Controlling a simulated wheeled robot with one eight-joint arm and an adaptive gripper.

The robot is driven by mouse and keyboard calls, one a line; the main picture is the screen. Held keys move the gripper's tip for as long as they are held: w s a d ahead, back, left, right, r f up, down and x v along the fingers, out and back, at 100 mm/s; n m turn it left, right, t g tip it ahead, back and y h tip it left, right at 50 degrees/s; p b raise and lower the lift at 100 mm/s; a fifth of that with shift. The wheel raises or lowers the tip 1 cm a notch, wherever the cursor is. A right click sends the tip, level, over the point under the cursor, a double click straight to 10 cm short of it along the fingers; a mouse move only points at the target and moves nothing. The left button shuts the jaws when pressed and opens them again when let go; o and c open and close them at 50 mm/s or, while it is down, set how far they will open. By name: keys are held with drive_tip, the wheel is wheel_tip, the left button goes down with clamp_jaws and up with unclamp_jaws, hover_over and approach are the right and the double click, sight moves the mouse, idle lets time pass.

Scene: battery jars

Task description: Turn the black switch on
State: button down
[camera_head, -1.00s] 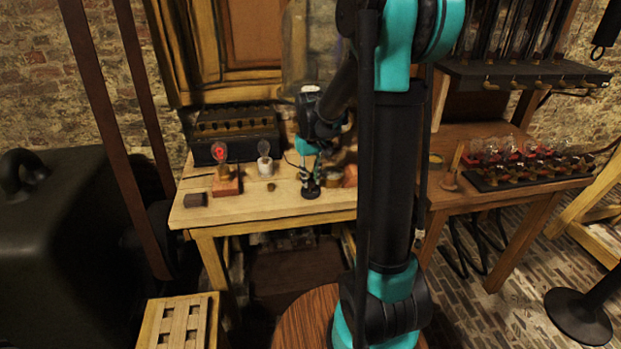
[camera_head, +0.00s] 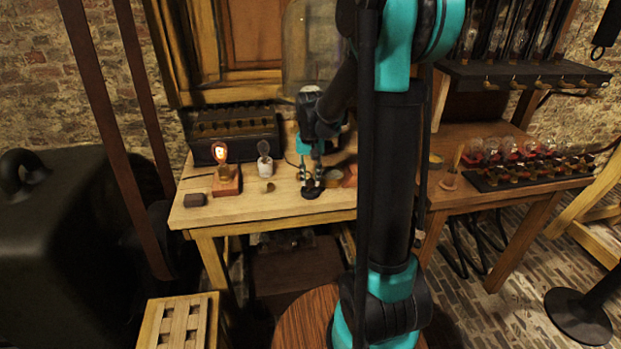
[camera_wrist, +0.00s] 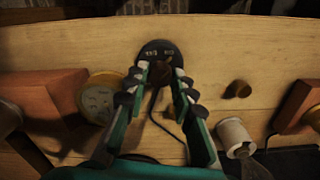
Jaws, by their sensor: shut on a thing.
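The black switch (camera_head: 311,193) is a small round black base near the front edge of the wooden table. In the wrist view the switch (camera_wrist: 151,47) has pale lettering on its base, too small to read surely. My gripper (camera_head: 312,181) points down onto it. In the wrist view my gripper (camera_wrist: 160,77) is shut on the switch's dark knob (camera_wrist: 160,71), with a fingertip on either side. The fingers hide part of the base. A dark wire runs from the switch between the fingers. A bulb on a reddish wooden block (camera_head: 226,187) glows bright orange.
The wooden table (camera_head: 240,211) also holds a clear unlit bulb with a white base (camera_head: 265,168), a small brass knob (camera_wrist: 238,89), a round brass-rimmed dial (camera_wrist: 99,98) and a dark battery box (camera_head: 236,134). A second table (camera_head: 520,201) at right carries several bulbs.

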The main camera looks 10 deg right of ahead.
sight(311, 180)
drive_tip(key=c, duration=1.3)
unclamp_jaws()
drive_tip(key=shift+o, duration=0.2)
drive_tip(key=shift+r, duration=0.15)
wheel_tip(311, 180, up, 12)
drive_tip(key=s+d+f+n+t, duration=0.1)
drive_tip(key=s+d+f+t, duration=0.1)
drive_tip(key=s+f, duration=0.6)
drive_tip(key=s+d+f+n+t, duration=0.1)
drive_tip(key=s+d+f+t, duration=0.1)
drive_tip(key=s+f, duration=0.6)
drive_tip(key=s, duration=0.4)
drive_tip(key=shift+s+d+n, duration=0.15)
drive_tip(key=shift+s+n, duration=0.2)
drive_tip(key=shift+n, duration=0.05)
